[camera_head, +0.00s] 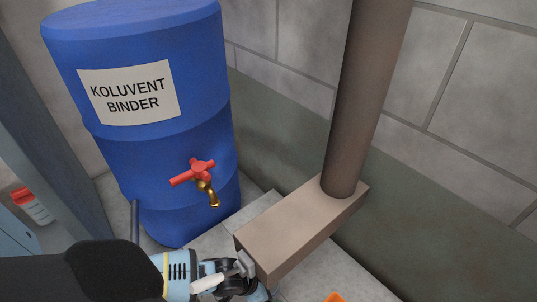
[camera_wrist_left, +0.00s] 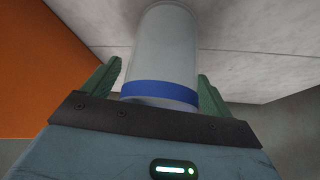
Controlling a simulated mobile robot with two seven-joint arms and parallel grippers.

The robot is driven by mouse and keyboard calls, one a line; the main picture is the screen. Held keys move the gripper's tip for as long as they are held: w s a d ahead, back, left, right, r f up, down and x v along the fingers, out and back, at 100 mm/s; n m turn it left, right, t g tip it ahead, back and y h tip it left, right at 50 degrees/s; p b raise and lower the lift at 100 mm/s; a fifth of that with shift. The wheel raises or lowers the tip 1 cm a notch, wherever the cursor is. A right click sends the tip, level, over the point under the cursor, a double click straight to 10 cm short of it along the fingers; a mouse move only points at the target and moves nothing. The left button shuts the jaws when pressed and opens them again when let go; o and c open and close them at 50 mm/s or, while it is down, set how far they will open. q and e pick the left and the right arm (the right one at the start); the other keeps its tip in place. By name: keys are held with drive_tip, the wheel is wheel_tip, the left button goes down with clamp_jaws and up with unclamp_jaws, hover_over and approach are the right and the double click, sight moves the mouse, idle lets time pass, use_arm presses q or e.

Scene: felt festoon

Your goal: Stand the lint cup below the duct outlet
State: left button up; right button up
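A pale translucent cup with a blue band (camera_wrist_left: 160,60), which I take for the lint cup, stands out between the two green fingers of my left gripper (camera_wrist_left: 160,88) in the left wrist view. The fingers lie close against both its sides and look shut on it. In the head view my left gripper (camera_head: 240,278) is low, at the near end of the brown duct's box section (camera_head: 300,228); the cup is not clear there. The round duct pipe (camera_head: 362,100) rises from this box. The duct outlet is not visible. My right gripper is in neither view.
A blue drum (camera_head: 160,165) labelled Koluvent Binder stands left of the duct, with a red-handled brass tap (camera_head: 207,190) facing it. A block wall (camera_head: 460,130) is behind. An orange object (camera_head: 334,297) shows at the bottom edge. A red-and-white item (camera_head: 32,205) is far left.

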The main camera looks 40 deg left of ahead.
use_arm(q)
drive_tip(key=shift+r, duration=0.25)
drive_tip(key=s+a+r+p, duration=0.1)
drive_tip(key=s+a+p, duration=0.1)
drive_tip(key=s, duration=0.4)
drive_tip(key=s+a+r+p, duration=0.1)
drive_tip(key=s+a+p, duration=0.2)
drive_tip(key=s, duration=0.3)
drive_tip(key=shift+s+a+r+p, duration=0.2)
drive_tip(key=shift+a+p, duration=0.15)
drive_tip(key=shift+p, duration=0.25)
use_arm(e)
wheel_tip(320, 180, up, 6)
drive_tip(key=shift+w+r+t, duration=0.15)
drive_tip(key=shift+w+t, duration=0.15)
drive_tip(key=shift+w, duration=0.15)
